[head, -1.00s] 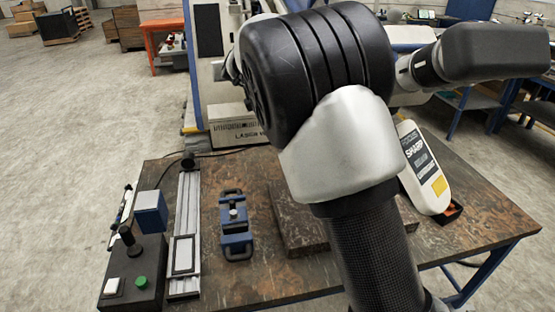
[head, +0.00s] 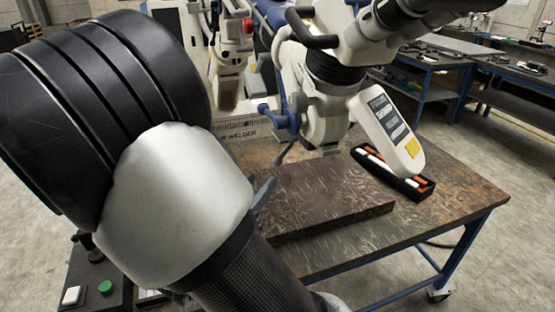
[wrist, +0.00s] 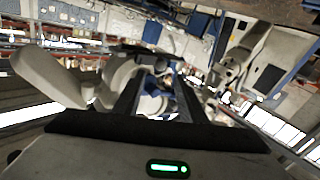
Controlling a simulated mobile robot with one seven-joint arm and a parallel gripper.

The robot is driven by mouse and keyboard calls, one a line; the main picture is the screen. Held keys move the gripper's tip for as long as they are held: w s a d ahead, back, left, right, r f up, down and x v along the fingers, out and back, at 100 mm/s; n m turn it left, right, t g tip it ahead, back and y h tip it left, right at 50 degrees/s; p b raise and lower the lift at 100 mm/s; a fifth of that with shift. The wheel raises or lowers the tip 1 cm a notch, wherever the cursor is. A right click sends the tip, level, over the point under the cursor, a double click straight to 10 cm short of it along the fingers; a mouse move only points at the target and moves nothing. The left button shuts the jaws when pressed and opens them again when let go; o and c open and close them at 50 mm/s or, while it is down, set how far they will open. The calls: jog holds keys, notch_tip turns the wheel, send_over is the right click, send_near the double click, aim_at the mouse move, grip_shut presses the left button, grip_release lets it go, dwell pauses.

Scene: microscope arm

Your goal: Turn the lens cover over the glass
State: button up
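The white and black microscope head (head: 335,65) stands over the table in the head view, with dark eyepieces and blue knobs (head: 268,112) on its left side. Its lower end hangs above the dark stone slab (head: 330,198). I cannot make out the lens cover or the glass for certain. My arm fills the left of the head view, and my gripper is not visible there. In the wrist view, my gripper (wrist: 156,80) has its two dark fingers apart. White and blue parts (wrist: 152,104) show beyond and between them, with no clear grasp.
A black tray (head: 420,188) with white and orange items lies right of the slab, beside a white labelled panel (head: 391,130). The table's right corner (head: 465,205) is bare. A control box with a green button (head: 105,288) sits at lower left.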

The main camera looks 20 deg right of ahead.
aim_at(275, 164)
jog(key=x, duration=1.2)
jog(key=shift+w+d+f, duration=0.1)
jog(key=shift+w+d, duration=0.1)
jog(key=shift+w, duration=0.05)
grip_shut()
